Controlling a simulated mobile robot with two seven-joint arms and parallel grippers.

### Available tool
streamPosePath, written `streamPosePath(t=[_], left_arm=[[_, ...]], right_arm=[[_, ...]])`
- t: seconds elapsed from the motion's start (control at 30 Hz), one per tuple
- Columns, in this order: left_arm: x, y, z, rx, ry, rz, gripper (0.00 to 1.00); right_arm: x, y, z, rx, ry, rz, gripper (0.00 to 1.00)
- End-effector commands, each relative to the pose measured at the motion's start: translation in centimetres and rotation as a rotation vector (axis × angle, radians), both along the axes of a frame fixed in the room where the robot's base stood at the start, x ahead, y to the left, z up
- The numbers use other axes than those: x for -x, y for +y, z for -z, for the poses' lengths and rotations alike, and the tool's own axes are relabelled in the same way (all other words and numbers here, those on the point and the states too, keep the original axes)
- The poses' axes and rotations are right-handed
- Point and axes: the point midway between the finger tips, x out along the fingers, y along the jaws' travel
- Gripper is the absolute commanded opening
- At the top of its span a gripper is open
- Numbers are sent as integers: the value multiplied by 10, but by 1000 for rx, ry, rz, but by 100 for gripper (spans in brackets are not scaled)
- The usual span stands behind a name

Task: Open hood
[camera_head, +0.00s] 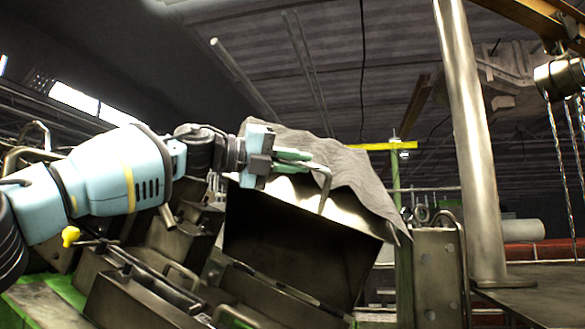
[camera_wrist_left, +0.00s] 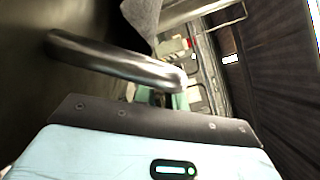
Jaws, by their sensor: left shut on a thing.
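The hood (camera_head: 295,245) is a dark metal box-like cover in the middle of the head view, standing tilted above the machine. A bent metal handle (camera_head: 325,190) is at its upper edge; the handle also crosses the left wrist view (camera_wrist_left: 115,62) as a thick shiny bar. My left gripper (camera_head: 308,162) reaches in from the left at the hood's top and is shut on the handle. The fingertips partly cover the grip. My right gripper is in neither view.
A grey cloth (camera_head: 345,170) drapes over the hood's top and right side. A tall metal post (camera_head: 470,140) stands at right, with chains (camera_head: 557,150) beyond it. Metal machine parts (camera_head: 150,295) crowd the space below my left arm. Open room lies above the hood.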

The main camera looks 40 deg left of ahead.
Motion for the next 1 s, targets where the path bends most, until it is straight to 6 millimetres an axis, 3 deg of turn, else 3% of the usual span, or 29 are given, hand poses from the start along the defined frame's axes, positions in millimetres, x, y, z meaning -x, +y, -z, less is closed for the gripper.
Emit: streamPosePath(t=[0.6, 0.63, 0.77, 1.0], left_arm=[[-1, 0, -5, 20, 41, -14, 0], [-1, 0, -5, 20, 41, -14, 15], [-1, 0, -5, 19, 40, -15, 32], [-2, 1, -4, 17, 41, -16, 33]], right_arm=[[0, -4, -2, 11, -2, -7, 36], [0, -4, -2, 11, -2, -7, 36], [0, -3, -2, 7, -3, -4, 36], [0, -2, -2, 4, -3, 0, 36]])
